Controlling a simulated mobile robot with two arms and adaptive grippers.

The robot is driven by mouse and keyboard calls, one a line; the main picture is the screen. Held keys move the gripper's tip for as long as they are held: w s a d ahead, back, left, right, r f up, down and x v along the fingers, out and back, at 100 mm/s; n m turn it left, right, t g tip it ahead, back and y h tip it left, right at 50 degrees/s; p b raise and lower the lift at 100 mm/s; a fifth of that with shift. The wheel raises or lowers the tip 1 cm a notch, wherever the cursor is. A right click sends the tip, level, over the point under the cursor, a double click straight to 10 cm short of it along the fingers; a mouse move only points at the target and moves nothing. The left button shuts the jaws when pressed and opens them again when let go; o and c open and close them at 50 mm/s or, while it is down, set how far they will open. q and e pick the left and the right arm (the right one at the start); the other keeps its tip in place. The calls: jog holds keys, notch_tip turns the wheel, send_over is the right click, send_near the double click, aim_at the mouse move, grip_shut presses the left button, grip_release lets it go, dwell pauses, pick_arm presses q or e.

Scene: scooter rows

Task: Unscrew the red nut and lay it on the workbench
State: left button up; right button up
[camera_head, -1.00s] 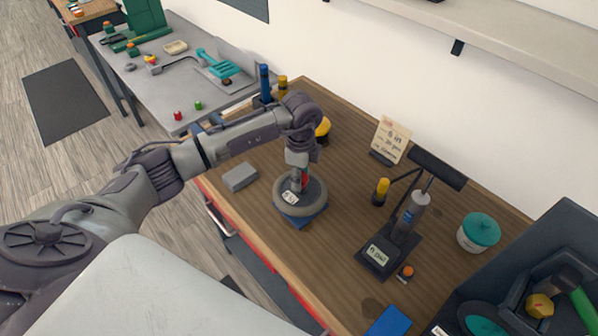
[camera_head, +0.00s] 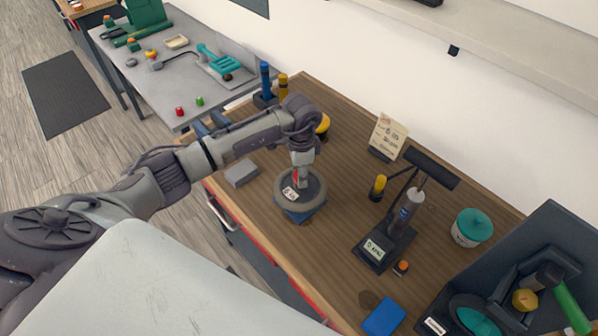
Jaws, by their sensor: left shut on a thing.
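A small grey-tyred wheel (camera_head: 314,191) lies flat on a blue stand (camera_head: 300,215) on the wooden workbench (camera_head: 255,207). A white label shows on its near left side. My left gripper (camera_head: 298,181) points down over the middle of the wheel. It is shut on the red nut (camera_head: 295,177), which shows as a small red patch at the fingers and is mostly hidden by them. I cannot tell whether the nut still touches the wheel's axle. My right gripper is out of view.
A grey block (camera_head: 241,173) lies left of the wheel. To the right stand a yellow-topped bottle (camera_head: 378,186), a black stand with a display (camera_head: 375,250), a teal-lidded tub (camera_head: 472,228) and a blue block (camera_head: 384,317). Bare wood lies between the wheel and the display stand.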

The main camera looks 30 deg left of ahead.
pick_arm(q)
jog(key=o, duration=0.9)
jog(key=shift+w+d+r, duration=0.15)
jog(key=shift+w+d, duration=0.05)
jog(key=shift+w, duration=0.1)
jog(key=shift+o, duration=1.2)
jog(key=shift+w+d, duration=0.1)
jog(key=shift+o, duration=0.3)
jog(key=shift+w+f, duration=0.1)
jog(key=shift+f, duration=0.1)
jog(key=shift+s+r, duration=0.1)
jog(key=shift+s, duration=0.1)
jog(key=shift+r, duration=0.3)
notch_tip(320, 180, up, 11)
jog(key=shift+w, duration=0.15)
jog(key=shift+r, duration=0.1)
